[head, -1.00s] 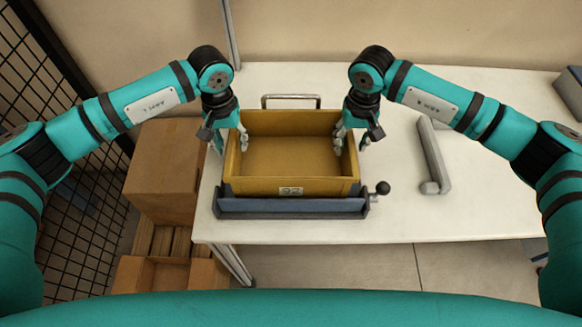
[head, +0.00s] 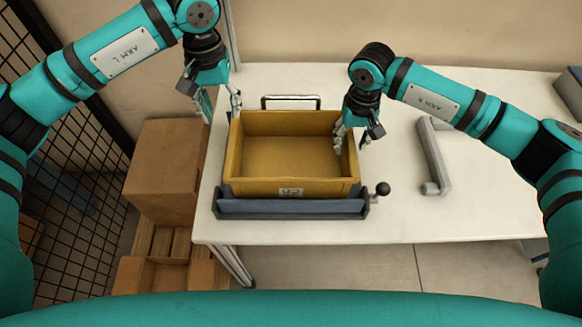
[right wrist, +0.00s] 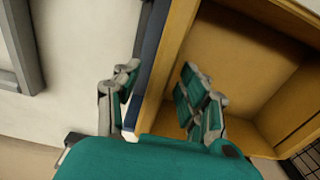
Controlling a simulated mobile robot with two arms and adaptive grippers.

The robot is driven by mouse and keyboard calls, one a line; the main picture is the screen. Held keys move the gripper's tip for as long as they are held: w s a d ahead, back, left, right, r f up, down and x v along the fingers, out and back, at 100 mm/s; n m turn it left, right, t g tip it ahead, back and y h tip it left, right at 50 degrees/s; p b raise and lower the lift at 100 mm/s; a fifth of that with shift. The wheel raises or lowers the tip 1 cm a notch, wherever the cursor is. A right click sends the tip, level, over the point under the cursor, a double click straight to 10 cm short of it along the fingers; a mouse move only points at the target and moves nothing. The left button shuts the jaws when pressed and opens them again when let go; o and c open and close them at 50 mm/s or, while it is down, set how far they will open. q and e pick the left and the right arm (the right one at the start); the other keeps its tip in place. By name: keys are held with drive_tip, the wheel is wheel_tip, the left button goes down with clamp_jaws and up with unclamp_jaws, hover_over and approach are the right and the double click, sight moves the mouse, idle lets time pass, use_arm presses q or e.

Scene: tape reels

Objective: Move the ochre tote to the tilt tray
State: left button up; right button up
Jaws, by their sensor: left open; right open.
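The ochre tote (head: 291,186) is empty and sits upright on the blue-grey tilt tray (head: 290,207) on the white table. My right gripper (head: 350,138) is open at the tote's right wall. In the right wrist view its fingers (right wrist: 158,100) stand on either side of the tote's wall (right wrist: 172,55), one inside and one outside. I cannot tell whether they touch it.
A grey bar-shaped handle (head: 433,158) lies on the table to the right. A ball-ended lever (head: 382,189) sticks out from the tray's right side. A metal handle (head: 291,98) stands behind the tote. Cardboard boxes (head: 165,172) and a black mesh fence (head: 75,180) are at the left.

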wheel_tip(320, 180, up, 11)
drive_tip(key=shift+r, duration=0.15)
idle(0.7)
